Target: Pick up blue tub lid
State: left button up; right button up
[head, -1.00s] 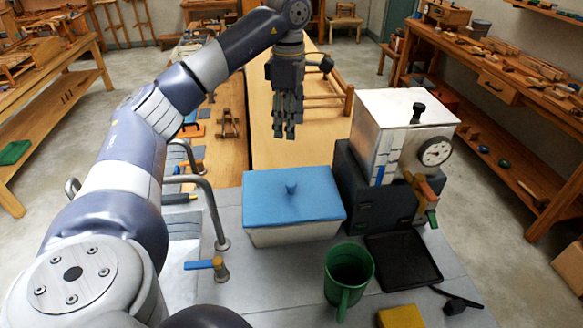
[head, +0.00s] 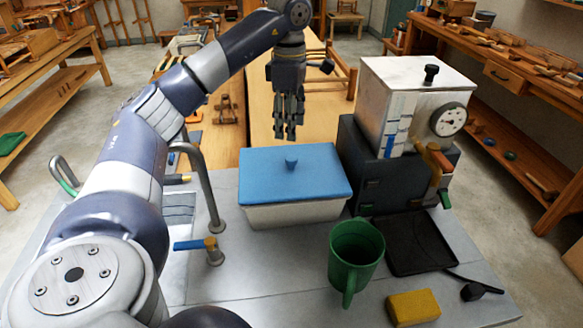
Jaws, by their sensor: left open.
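The blue tub lid (head: 265,172) lies flat on a white tub (head: 292,214) in the middle of the grey counter. My left gripper (head: 285,134) points down, open and empty. My right gripper does not show.
A steel and black machine (head: 411,110) with a gauge stands right of the tub. A green mug (head: 355,256), a yellow sponge (head: 413,306) and a black tray (head: 415,246) are in front. A sink with a tap (head: 206,190) is at left.

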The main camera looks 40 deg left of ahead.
aim_at(291, 158)
pick_arm(q)
notch_tip(291, 158, down, 5)
jog(key=shift+r+b, duration=0.1)
jog(key=shift+b, duration=0.3)
jog(key=shift+w+f+p, duration=0.15)
jog(key=shift+f+p, duration=0.25)
jog(key=shift+f, duration=1.2)
jog(key=shift+w+f+p, duration=0.1)
jog(key=shift+f+p, duration=0.3)
jog(key=shift+f, duration=1.2)
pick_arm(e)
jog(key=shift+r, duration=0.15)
pick_arm(q)
grip_shut()
